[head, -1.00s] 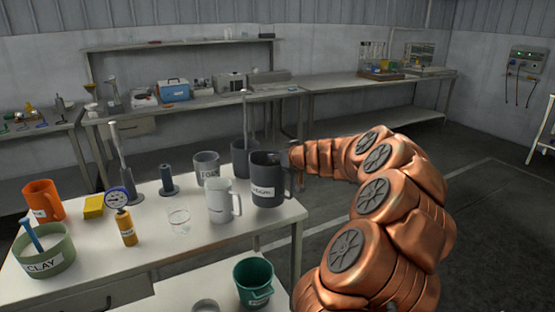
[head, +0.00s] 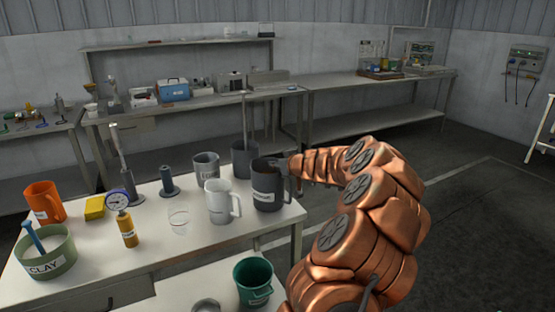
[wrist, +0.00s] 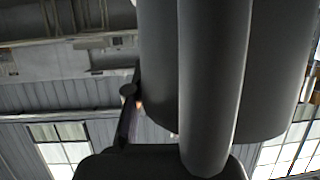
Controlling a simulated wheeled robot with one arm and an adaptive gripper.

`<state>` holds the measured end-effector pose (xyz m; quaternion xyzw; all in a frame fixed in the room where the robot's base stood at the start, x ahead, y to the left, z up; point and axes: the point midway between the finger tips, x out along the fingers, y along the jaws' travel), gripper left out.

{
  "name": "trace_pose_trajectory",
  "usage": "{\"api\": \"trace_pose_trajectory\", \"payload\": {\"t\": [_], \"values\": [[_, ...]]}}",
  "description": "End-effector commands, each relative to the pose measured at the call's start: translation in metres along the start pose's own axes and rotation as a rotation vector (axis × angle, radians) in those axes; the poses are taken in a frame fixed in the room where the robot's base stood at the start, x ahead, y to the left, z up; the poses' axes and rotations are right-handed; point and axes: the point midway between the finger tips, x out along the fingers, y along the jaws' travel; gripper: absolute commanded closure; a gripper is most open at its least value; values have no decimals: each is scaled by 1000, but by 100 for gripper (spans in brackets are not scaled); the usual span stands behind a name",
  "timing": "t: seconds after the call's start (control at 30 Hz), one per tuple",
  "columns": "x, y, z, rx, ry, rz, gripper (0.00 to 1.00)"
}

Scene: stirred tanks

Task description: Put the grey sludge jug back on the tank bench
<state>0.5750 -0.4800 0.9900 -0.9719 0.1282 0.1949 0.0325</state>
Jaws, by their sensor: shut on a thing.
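The grey sludge jug (head: 266,196) is dark, with a white label I cannot read clearly. It stands upright at the right end of the tank bench (head: 190,245). I cannot tell whether its base touches the top. My gripper (head: 287,165) is shut on the jug at its right side, by the handle. In the wrist view, the dark jug body (wrist: 280,60) and its upright handle (wrist: 212,90) fill much of the picture. Part of my gripper (wrist: 160,165) shows at the bottom edge there, and the fingertips are mostly hidden.
A white jug (head: 218,201) stands just left of the held jug. A grey beaker (head: 206,165) and a tall dark vessel (head: 243,158) stand behind. A glass (head: 179,219), an orange jug (head: 43,202) and a CLAY bowl (head: 46,262) are farther left. A green jug (head: 253,282) is lower in front.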

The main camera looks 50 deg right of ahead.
Motion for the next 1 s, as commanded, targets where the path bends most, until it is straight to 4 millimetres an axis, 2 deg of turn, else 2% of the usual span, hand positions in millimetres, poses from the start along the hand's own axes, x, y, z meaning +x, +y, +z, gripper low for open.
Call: {"api": "trace_pose_trajectory", "payload": {"t": [0.43,0.47,0.7,1.0], "values": [[0,1,1,1,4,1,100],[0,1,1,0,3,1,76],[0,0,1,0,2,1,52],[0,0,1,0,1,1,52]]}}
